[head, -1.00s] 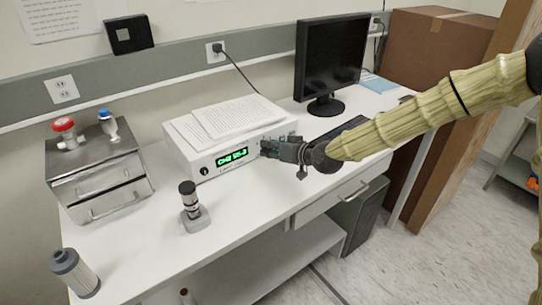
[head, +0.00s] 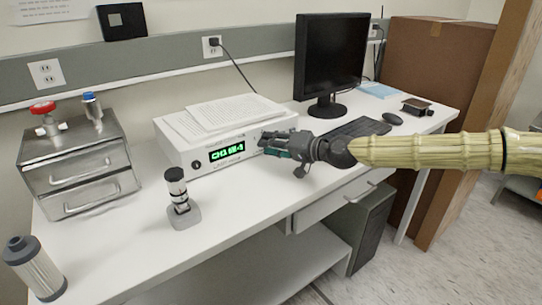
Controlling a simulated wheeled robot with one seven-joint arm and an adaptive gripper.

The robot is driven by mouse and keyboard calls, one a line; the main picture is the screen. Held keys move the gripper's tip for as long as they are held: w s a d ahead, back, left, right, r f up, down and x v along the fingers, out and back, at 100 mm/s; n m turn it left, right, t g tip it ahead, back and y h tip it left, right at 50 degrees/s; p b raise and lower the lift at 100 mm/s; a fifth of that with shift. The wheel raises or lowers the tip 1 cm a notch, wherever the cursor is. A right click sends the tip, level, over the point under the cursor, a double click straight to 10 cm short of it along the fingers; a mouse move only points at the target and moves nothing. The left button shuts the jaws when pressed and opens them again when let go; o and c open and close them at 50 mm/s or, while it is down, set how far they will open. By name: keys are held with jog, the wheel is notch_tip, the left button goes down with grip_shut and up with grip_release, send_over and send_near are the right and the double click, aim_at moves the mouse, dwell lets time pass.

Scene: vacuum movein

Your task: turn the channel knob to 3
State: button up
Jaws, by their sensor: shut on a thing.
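A white box-shaped instrument (head: 180,150) stands on the bench with its front panel facing me. Its green display (head: 227,153) seems to begin with CH3; the characters after that are not sharp. My gripper (head: 266,146) is at the right end of the front panel, its fingers against the panel and shut on the channel knob. The fingers hide the knob, so its pointer cannot be seen. A small black round control (head: 196,165) sits at the left end of the panel, clear of the gripper.
Papers (head: 232,112) lie on top of the instrument. A small black-and-grey device (head: 178,195) stands in front of it. A steel drawer unit (head: 80,170) and a grey filter cylinder (head: 36,270) are at left. A monitor (head: 330,60), keyboard (head: 355,130) and mouse (head: 392,118) are at right.

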jog(key=shift+w+d+f+m+y+b, duration=0.2)
jog(key=shift+m+b, duration=0.25)
jog(key=shift+b, duration=0.65)
jog(key=shift+s+a+f+m+y+b, duration=0.1)
jog(key=shift+m+y+b, duration=0.3)
jog(key=shift+b, duration=0.65)
jog(key=shift+r+m+b, duration=0.25)
jog(key=shift+m+b, duration=0.1)
jog(key=shift+b, duration=0.35)
jog(key=o, duration=1)
jog(key=shift+o, duration=0.2)
jog(key=v, duration=1.2)
